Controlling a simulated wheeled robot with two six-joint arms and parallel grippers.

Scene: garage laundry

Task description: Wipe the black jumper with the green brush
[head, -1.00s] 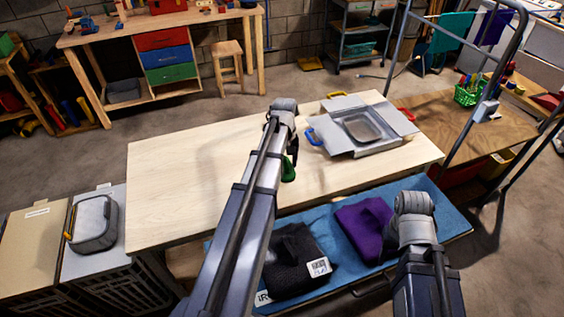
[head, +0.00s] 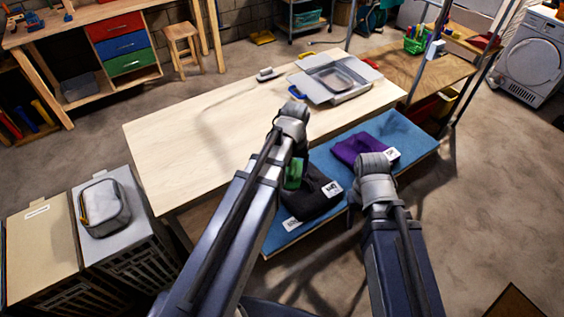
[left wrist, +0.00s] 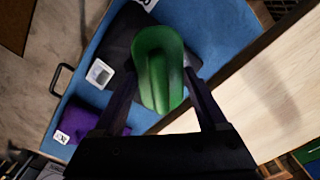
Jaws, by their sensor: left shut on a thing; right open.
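The black jumper (head: 322,192) lies folded on the blue surface, with white labels on it. My left gripper (head: 296,168) is shut on the green brush (head: 293,176) and holds it over the jumper's left part in the head view. In the left wrist view the brush (left wrist: 158,70) sits between the fingers, with the dark jumper (left wrist: 118,48) behind it. I cannot tell whether the brush touches the cloth. My right gripper (head: 373,162) is open, right of the jumper near the blue surface's front edge; its fingers are mostly hidden.
A folded purple garment (head: 352,149) lies on the blue surface (head: 408,140), right of the jumper. The wooden table (head: 190,140) behind is mostly clear, with a grey open box (head: 335,82) at its far right. Lidded bins (head: 140,235) stand at the left.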

